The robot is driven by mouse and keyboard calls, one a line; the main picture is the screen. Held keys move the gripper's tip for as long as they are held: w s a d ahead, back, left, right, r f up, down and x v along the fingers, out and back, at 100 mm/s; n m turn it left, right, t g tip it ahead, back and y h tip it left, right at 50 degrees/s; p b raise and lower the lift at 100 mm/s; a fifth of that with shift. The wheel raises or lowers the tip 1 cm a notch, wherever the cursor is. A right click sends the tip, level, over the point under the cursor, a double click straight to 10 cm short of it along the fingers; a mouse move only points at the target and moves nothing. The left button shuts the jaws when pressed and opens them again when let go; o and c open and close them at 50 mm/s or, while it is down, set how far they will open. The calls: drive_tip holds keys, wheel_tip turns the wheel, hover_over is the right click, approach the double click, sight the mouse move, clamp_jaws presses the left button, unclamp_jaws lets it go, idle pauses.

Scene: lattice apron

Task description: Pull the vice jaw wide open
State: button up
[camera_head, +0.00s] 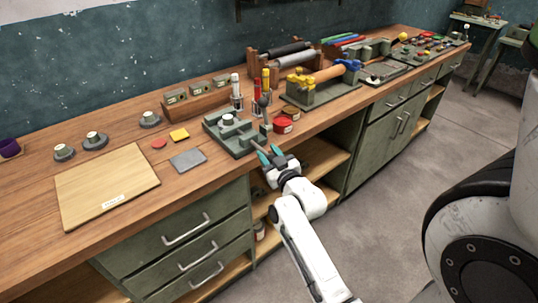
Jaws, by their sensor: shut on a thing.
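The vice (228,128) is a low grey-green block on the wooden workbench, near its front edge. A round pale-topped piece stands on it. My gripper (268,153) is at the bench's front edge, at the vice's near right side. Its teal fingers are closed about a narrow part that sticks out from the vice jaw (249,142). The fingers hide most of the contact, and the width of the jaw gap is hard to make out at this size.
A grey plate (188,160) and a wooden board (105,185) lie to the left. Drawers and open shelves are below. The floor in front is clear.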

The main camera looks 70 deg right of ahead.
clamp_jaws()
drive_tip(key=shift+b+v, duration=0.3)
drive_tip(key=shift+v, duration=0.85)
drive_tip(key=shift+s, duration=0.5)
drive_tip(key=o, duration=1)
unclamp_jaws()
